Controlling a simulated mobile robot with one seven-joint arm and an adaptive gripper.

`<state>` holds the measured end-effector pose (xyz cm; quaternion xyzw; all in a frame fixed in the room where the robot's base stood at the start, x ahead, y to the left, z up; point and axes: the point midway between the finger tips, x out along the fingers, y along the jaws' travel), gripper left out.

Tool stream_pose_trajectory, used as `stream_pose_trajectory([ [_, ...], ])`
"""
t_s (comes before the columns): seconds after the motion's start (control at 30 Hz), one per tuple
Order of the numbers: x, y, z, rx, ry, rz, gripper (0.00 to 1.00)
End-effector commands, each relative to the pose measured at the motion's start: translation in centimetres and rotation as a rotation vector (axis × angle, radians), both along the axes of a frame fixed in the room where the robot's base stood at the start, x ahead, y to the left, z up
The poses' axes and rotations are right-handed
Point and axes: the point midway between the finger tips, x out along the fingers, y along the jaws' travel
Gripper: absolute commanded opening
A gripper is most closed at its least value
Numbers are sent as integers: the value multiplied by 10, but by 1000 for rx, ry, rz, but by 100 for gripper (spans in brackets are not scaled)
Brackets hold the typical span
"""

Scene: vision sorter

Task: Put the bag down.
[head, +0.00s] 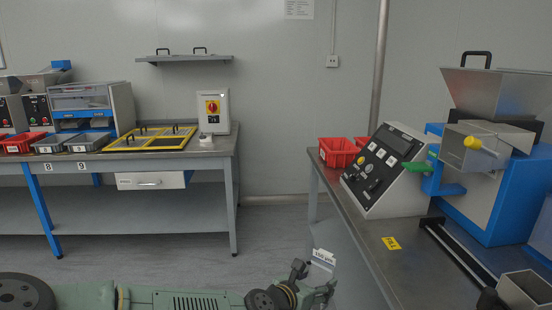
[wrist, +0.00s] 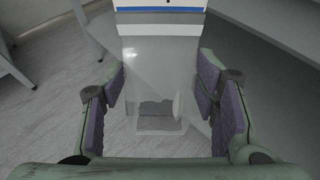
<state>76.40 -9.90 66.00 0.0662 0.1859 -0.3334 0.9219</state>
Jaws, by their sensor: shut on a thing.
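The bag (wrist: 158,70) is clear, with a white and blue band across its top and a small amount of grey material near its bottom. In the wrist view it lies between the purple finger pads of my gripper (wrist: 162,100). In the head view the bag (head: 322,256) shows as a small pale piece with a printed label at the tip of my gripper (head: 318,284). My gripper is shut on the bag, held over the gap left of the right-hand table. The rest of the bag is hidden in the head view.
The right-hand table (head: 398,262) carries a blue machine (head: 478,205), a sloped control panel (head: 372,190), red bins (head: 338,152) and an open metal container (head: 524,290). The left table (head: 215,150) holds yellow-framed panels (head: 150,138) and grey trays (head: 88,141). Floor shows between the tables.

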Motion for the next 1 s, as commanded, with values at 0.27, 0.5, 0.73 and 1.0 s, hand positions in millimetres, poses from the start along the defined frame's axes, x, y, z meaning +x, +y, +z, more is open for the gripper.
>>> stream_pose_trajectory([
  [0.27,-1,32,-66,-11,3,155,23],
  [0.5,-10,58,-118,-10,1,263,23],
  [0.73,-26,82,-165,-7,-1,346,23],
  [1.0,-41,99,-196,-4,-6,394,23],
])
